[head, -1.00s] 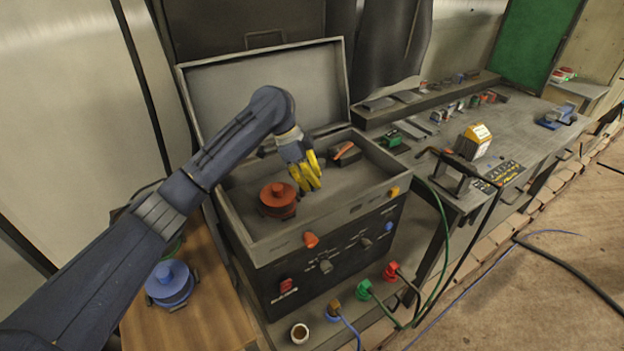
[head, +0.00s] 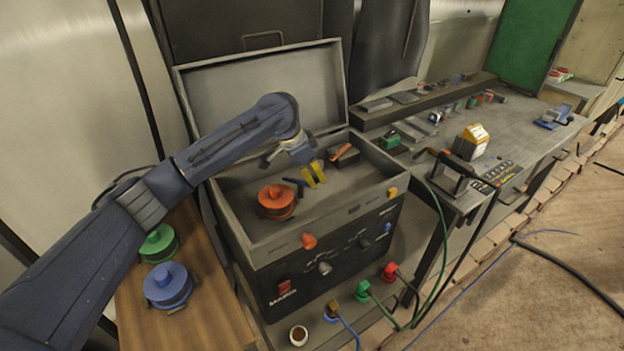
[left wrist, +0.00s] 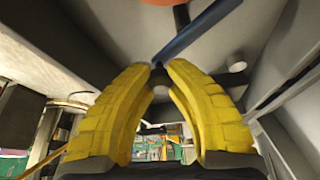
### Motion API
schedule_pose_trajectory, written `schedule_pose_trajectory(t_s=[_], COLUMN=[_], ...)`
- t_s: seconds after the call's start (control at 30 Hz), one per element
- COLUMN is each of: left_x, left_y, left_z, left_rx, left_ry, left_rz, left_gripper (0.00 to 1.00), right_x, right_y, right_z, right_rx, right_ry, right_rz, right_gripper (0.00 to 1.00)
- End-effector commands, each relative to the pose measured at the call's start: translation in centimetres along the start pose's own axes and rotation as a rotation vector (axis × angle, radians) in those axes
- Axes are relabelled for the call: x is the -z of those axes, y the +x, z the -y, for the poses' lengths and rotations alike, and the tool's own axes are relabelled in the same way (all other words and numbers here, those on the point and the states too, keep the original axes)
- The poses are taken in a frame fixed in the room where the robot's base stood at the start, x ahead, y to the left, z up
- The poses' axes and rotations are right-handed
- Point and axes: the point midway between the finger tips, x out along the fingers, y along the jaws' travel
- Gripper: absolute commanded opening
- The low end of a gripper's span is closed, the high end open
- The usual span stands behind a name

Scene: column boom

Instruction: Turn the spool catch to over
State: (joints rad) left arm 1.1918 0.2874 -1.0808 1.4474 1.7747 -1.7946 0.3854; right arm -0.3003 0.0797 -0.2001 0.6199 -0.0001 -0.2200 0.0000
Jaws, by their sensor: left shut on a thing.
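The orange-red spool (head: 276,200) sits inside the open grey case (head: 232,212), at its left front. A dark blue bar, the spool catch (head: 294,183), shows beside the spool on its right. My left gripper (head: 315,180) has yellow fingers and is low in the case, right of the spool. In the left wrist view the fingertips (left wrist: 159,66) close together on the near end of the blue catch (left wrist: 197,33). The catch runs from them up and right, past an orange part at the top edge. My right gripper is in neither view.
The raised lid (head: 265,85) stands behind the case. A dark block with an orange top (head: 344,155) lies at the case's back right. Blue (head: 168,285) and green (head: 158,242) spools stand on the wooden board at left. Plugs and cables are in front.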

Motion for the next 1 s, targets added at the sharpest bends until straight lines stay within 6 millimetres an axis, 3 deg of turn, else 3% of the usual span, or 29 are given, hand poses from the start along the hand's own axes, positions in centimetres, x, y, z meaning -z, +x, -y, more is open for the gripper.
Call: schedule_pose_trajectory(t_s=[0.6, 1.0], left_x=[1.3, 1.5], left_y=[0.4, 0.4], left_z=[2.2, 3.4], left_rx=[0.225, 0.332], left_ry=[-0.533, -0.794], left_rz=[-0.001, -0.003], left_gripper=[0.0, 0.0], right_x=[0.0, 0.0], right_y=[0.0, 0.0], right_z=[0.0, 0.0], right_rx=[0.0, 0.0], right_ry=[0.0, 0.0], right_rz=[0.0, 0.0], right_gripper=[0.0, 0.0])
